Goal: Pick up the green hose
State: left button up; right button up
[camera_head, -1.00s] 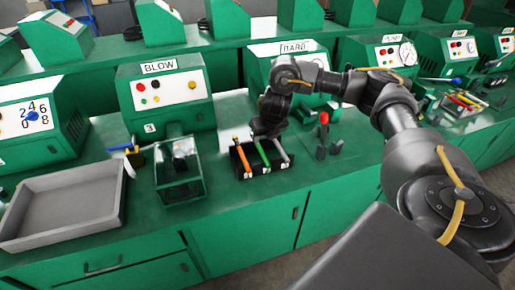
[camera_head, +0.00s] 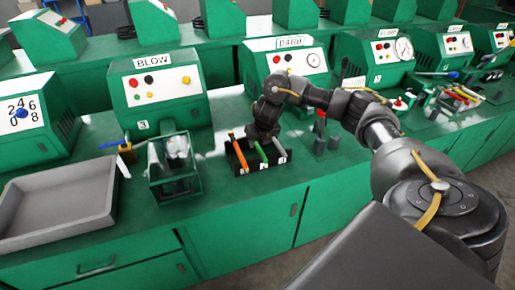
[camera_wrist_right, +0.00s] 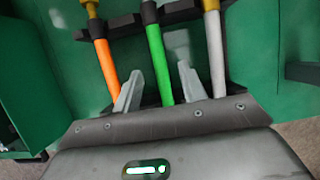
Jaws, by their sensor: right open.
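The green hose (camera_head: 262,153) stands leaning in a small black rack (camera_head: 245,170) on the green bench, between an orange hose (camera_head: 239,152) and a grey hose (camera_head: 279,149). My right gripper (camera_head: 262,140) is at the rack, partly hiding the hoses' upper parts in the head view. In the right wrist view the green hose (camera_wrist_right: 160,65) lies between the two open grey fingers (camera_wrist_right: 158,85) of my right gripper, with a gap on either side. The orange hose (camera_wrist_right: 107,65) and grey hose (camera_wrist_right: 215,55) are outside the fingers. My left gripper is not in view.
Left of the rack stands a green open-framed fixture (camera_head: 173,170), and further left an empty grey tray (camera_head: 60,205). A dark holder with a red-topped lever (camera_head: 320,125) stands right of the rack.

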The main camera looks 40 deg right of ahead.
jog(key=shift+x, duration=1.2)
grip_shut()
jog(key=shift+r, duration=0.1)
